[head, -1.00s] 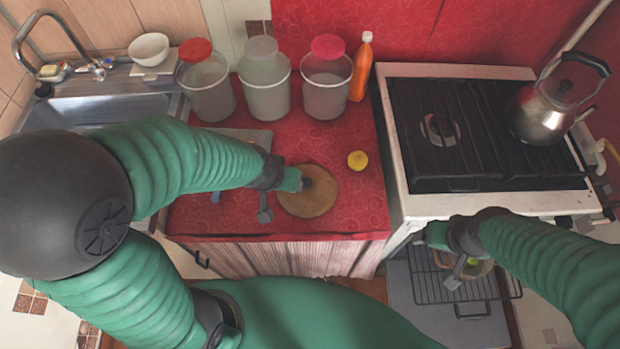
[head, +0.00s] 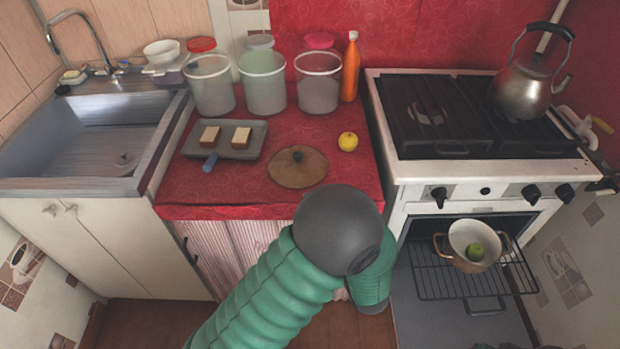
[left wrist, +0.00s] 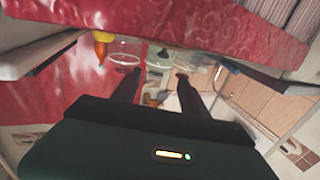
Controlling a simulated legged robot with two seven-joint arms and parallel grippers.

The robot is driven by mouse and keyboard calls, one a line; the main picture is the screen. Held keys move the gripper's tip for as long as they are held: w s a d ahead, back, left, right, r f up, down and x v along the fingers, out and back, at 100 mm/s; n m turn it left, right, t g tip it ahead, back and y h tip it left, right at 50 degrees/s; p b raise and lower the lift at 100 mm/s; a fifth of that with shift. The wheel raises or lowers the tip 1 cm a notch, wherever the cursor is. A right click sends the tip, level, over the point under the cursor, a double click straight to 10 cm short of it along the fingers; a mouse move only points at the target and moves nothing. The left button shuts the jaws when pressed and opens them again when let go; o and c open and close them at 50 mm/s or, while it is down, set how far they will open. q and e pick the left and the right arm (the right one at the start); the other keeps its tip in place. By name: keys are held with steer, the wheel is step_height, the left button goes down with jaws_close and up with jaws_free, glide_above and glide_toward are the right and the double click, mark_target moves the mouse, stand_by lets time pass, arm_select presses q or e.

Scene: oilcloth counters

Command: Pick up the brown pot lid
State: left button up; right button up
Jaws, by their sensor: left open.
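The brown pot lid (head: 290,174), a flat round disc with a dark knob (head: 298,155) on top, lies near the front edge of the red counter in the head view. Nothing holds it. My left arm (head: 270,285) rises from the bottom of the head view and bends in front of the counter, below the lid; its gripper is hidden there. In the left wrist view my left gripper (left wrist: 158,73) is open, with nothing between its two dark fingers. I cannot make out the lid in that view. My right gripper is not in view.
A baking tray with bread slices (head: 248,141) is left of the lid, a lemon (head: 348,142) right. Several clear jars (head: 263,85) and an orange bottle (head: 351,68) stand behind. A pot (head: 462,258) sits on the oven rack. A kettle (head: 524,92) stands on the stove.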

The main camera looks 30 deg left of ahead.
arm_select(q)
steer(key=b, duration=0.1)
glide_toward(300, 159)
steer(key=x, duration=0.2)
steer(key=shift+a, duration=0.5)
steer(key=shift+w+a+r+b, duration=0.1)
steer(key=shift+w+r+b, duration=0.05)
steer(key=shift+w, duration=0.35)
steer(key=shift+w+a+r+b, duration=0.1)
steer(key=shift+w+b, duration=0.05)
steer(key=shift+w, duration=0.4)
steer(key=x, duration=0.3)
steer(key=b+x, duration=0.1)
steer(key=shift+s+a+f, duration=0.15)
steer(key=shift+a+f, duration=0.05)
steer(key=shift+a, duration=0.7)
steer(key=shift+d+r, duration=0.15)
steer(key=shift+d, duration=0.35)
steer(key=c, duration=1)
steer(key=shift+a, duration=0.2)
jaws_close()
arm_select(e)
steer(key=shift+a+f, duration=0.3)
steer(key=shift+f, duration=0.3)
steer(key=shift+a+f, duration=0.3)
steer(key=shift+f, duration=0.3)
arm_select(q)
steer(key=shift+d, duration=0.15)
